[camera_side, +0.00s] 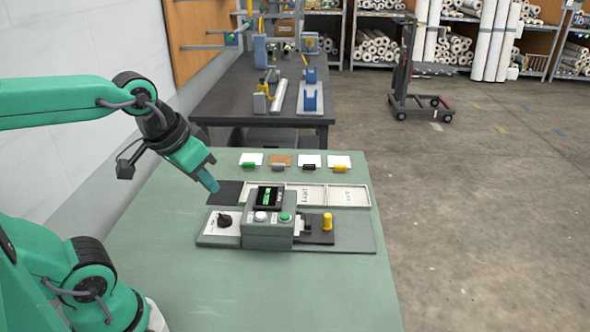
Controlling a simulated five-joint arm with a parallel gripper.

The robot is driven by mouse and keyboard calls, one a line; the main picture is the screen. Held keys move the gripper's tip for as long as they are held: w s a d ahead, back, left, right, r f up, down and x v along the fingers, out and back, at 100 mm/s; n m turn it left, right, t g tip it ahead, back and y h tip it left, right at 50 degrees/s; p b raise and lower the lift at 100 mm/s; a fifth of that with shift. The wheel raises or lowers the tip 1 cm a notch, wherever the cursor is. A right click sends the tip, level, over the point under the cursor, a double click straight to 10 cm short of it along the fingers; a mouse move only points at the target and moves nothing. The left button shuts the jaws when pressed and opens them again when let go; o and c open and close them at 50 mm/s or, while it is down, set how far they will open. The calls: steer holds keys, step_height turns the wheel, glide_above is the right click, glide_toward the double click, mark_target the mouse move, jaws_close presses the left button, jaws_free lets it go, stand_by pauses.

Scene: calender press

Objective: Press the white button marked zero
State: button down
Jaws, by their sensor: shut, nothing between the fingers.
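The white button (261,216) sits on the sloped front of a grey-green control box (268,235) on the green table. Its marking is too small to read. A green button (285,217) is just to its right. A dark display (269,197) with green characters is above them. My gripper (213,187) points down and to the right, its fingers shut and empty. It is up and to the left of the white button in the picture, apart from the box, and appears to be above the dark pad (224,193).
A black knob (224,220) stands left of the box, and a yellow post (327,222) stands right of it. White trays (348,196) lie behind the box. Several cards with coloured clips (310,162) lie farther back. The table's front (260,295) is clear.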

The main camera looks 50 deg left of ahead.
steer(key=n+g, duration=0.5)
steer(key=n, duration=0.3)
glide_above(261, 215)
steer(key=shift+a+f, duration=0.1)
steer(key=shift+f, duration=0.8)
steer(key=shift+f, duration=0.1)
step_height(261, 215, down, 14)
steer(key=shift+r, duration=0.1)
stand_by(0.5)
